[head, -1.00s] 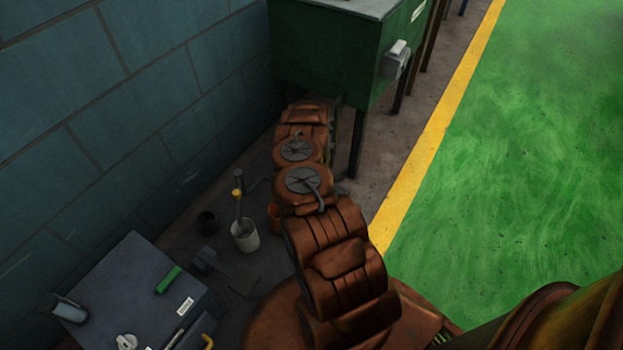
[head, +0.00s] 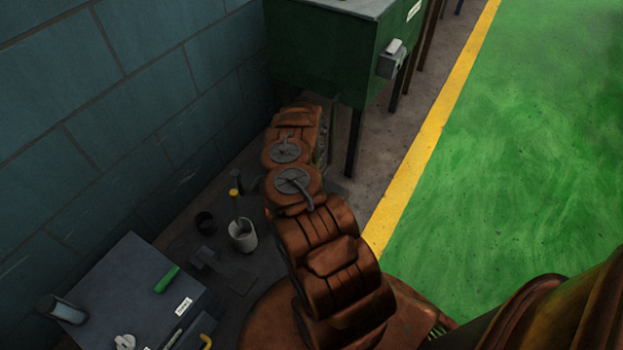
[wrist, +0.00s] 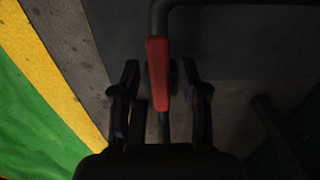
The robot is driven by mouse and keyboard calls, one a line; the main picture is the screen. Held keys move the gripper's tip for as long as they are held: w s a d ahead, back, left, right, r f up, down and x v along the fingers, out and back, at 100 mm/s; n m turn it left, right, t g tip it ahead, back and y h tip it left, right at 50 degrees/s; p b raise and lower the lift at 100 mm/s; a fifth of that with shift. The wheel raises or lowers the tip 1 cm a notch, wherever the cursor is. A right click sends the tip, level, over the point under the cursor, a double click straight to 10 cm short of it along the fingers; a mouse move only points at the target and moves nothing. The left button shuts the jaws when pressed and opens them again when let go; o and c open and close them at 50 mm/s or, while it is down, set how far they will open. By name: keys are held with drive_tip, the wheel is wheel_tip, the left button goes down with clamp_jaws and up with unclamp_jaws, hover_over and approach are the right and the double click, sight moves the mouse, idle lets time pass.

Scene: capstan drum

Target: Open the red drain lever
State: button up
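The red drain lever (wrist: 158,72) shows in the wrist view as a red grip on a grey rod or pipe. It lies between the two fingers of my gripper (wrist: 160,92). In the head view my arm hides the lever and the gripper.
A green tank (head: 325,50) on legs stands beyond my arm. A block wall (head: 100,120) bounds the left; green floor (head: 520,150) is clear at right.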

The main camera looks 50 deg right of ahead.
drive_tip(key=shift+r, duration=0.1)
wheel_tip(320, 180, up, 12)
idle(1.0)
idle(0.5)
